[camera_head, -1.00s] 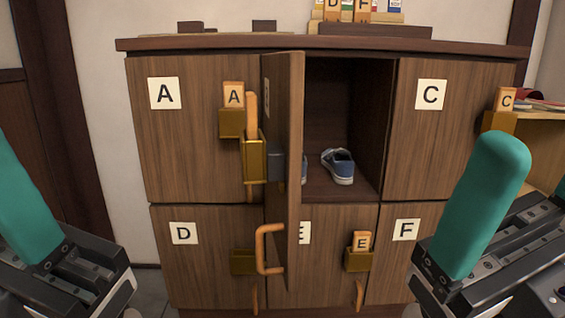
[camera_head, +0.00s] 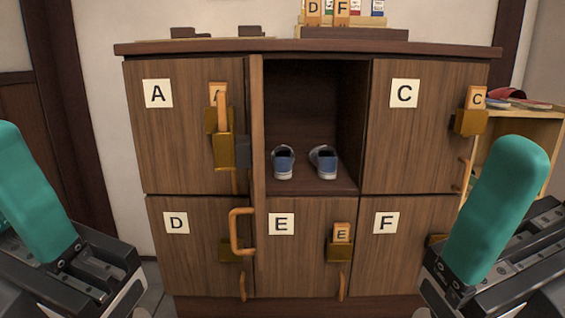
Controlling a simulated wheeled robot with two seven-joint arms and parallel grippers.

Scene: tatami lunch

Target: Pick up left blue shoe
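The left blue shoe (camera_head: 283,162) stands on the floor of the open middle upper compartment, heel toward me. The right blue shoe (camera_head: 323,161) stands beside it, a small gap apart. My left gripper (camera_head: 35,195) is at the left edge and my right gripper (camera_head: 500,210) at the right edge, both well in front of the lockers and far from the shoes. Only one teal finger of each shows clearly, so their opening cannot be judged. Nothing is seen held in either.
The open door (camera_head: 258,160) stands out edge-on at the compartment's left side, with its handle (camera_head: 240,232) low. Locker doors A (camera_head: 150,130), C (camera_head: 420,140), D (camera_head: 175,260), E (camera_head: 290,265) and F (camera_head: 385,255) are closed. A low shelf (camera_head: 530,125) stands at right.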

